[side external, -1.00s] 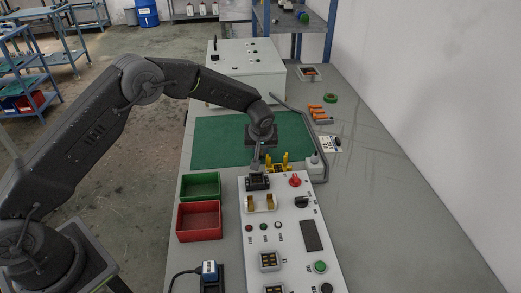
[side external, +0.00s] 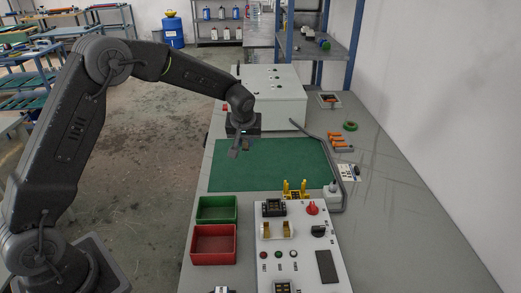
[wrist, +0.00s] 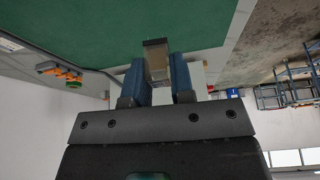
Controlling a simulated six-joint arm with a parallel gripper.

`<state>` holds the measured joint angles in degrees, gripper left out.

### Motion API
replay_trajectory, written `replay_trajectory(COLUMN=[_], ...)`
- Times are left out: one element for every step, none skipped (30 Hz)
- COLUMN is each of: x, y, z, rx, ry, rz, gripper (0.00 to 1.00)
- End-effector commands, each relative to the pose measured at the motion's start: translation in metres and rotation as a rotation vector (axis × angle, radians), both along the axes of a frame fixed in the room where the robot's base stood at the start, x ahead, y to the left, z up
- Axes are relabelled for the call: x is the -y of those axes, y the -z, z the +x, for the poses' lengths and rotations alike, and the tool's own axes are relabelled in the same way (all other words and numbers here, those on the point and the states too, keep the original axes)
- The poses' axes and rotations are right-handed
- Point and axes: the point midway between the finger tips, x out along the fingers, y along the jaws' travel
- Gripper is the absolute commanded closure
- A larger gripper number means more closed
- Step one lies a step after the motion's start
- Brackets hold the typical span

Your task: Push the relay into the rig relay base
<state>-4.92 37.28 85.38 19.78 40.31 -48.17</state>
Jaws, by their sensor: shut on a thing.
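My gripper (side external: 240,142) hangs in the air above the left edge of the green mat, behind the red and green bins. In the wrist view my gripper (wrist: 158,75) has its two blue-grey fingers shut on a small block with a clear, brownish body and a dark end, which looks like the relay (wrist: 156,58). The white rig panel (side external: 296,250) lies to the front right, well apart from the gripper. A dark socket (side external: 282,287) on it, cut by the bottom edge, may be the relay base; I cannot tell for sure.
A green bin (side external: 217,221) and a red bin (side external: 214,261) stand left of the panel. The panel carries a black block (side external: 273,208), a red knob (side external: 312,208) and yellow brackets (side external: 294,195). The green mat (side external: 275,165) is bare. A white cabinet (side external: 270,85) stands behind it.

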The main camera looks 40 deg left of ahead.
Motion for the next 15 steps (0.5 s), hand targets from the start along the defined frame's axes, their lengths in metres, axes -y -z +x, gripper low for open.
replay_trajectory(x=[-0.004, -0.005, -0.006, -0.006, -0.006, -0.004, -0.002, 0.0, 0.004, 0.007, 0.01, 0.013, 0.016, 0.019, 0.023], y=[-0.003, -0.004, -0.005, -0.006, -0.006, -0.007, -0.007, -0.006, -0.006, -0.006, -0.007, -0.006, -0.006, -0.006, -0.006], z=[-0.002, -0.003, -0.004, -0.005, -0.006, -0.008, -0.009, -0.01, -0.011, -0.012, -0.013, -0.015, -0.015, -0.017, -0.018], rx=[0.0, 0.001, 0.0, 0.001, 0.0, 0.001, 0.001, 0.0, 0.001, 0.0, 0.002, 0.001, 0.002, 0.001, 0.003], ry=[0.001, 0.006, 0.02, 0.034, 0.053, 0.087, 0.117, 0.152, 0.203, 0.243, 0.285, 0.342, 0.383, 0.424, 0.477], rz=[0.0, -0.001, 0.0, -0.001, -0.001, -0.001, -0.001, -0.001, -0.001, -0.002, -0.002, -0.002, -0.002, -0.002, -0.003], gripper=[1.0, 1.0, 1.0, 1.0, 1.0, 1.0, 1.0, 1.0, 1.0, 1.0, 1.0, 1.0, 1.0, 1.0, 1.0])
